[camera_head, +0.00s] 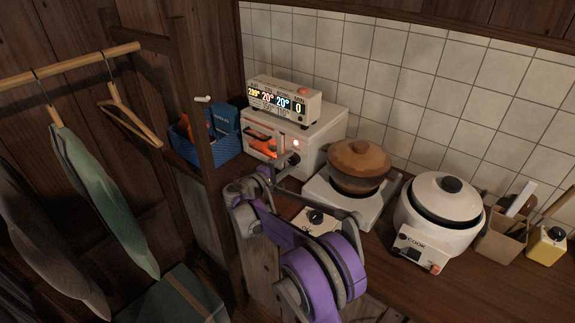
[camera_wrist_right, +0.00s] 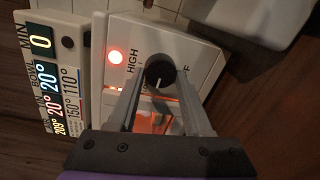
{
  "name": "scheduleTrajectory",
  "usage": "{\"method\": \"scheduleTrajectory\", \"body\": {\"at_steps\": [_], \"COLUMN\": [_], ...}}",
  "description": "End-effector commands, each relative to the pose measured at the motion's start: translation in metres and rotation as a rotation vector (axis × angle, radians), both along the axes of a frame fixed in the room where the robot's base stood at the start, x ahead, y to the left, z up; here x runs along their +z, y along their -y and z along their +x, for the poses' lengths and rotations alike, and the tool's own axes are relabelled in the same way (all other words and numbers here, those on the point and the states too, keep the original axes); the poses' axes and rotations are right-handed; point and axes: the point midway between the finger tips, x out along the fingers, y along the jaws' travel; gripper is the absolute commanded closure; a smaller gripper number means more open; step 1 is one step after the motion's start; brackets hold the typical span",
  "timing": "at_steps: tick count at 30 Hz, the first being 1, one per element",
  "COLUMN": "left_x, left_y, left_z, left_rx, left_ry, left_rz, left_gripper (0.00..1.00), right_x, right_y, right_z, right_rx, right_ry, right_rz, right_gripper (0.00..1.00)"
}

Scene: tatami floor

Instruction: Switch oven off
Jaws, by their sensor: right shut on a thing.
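The oven (camera_head: 325,128) is a small white box on the counter in the head view. Its window (camera_head: 262,143) glows orange, and its red light (camera_head: 296,143) is lit. Its black knob (camera_head: 294,159) is on the front, and the knob also shows in the wrist view (camera_wrist_right: 160,73) between a HIGH label and a partly hidden label ending in F. My right gripper (camera_head: 286,160) is shut on the knob, with its fingers (camera_wrist_right: 159,85) on either side of it. My left gripper is not in view.
A display box (camera_head: 283,101) on the oven reads 209°, 20°, 20° and 0. A brown pot (camera_head: 358,164) stands on a hot plate (camera_head: 355,208) right of the oven, then a white rice cooker (camera_head: 440,208). A blue basket (camera_head: 185,147) and wooden post (camera_head: 203,150) are at left.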

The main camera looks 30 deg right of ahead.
Motion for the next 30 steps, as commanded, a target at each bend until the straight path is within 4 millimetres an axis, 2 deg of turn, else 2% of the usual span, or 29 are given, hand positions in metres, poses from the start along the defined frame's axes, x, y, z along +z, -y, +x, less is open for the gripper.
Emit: {"method": "scheduleTrajectory", "body": {"at_steps": [30], "left_x": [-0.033], "left_y": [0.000], "left_z": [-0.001], "left_rx": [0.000], "left_ry": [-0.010], "left_rz": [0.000], "left_gripper": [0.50], "right_x": [-0.005], "right_y": [0.000], "right_z": [0.000], "right_rx": [-0.001], "right_ry": [-0.891], "right_rz": [-0.369], "right_gripper": [1.00]}}
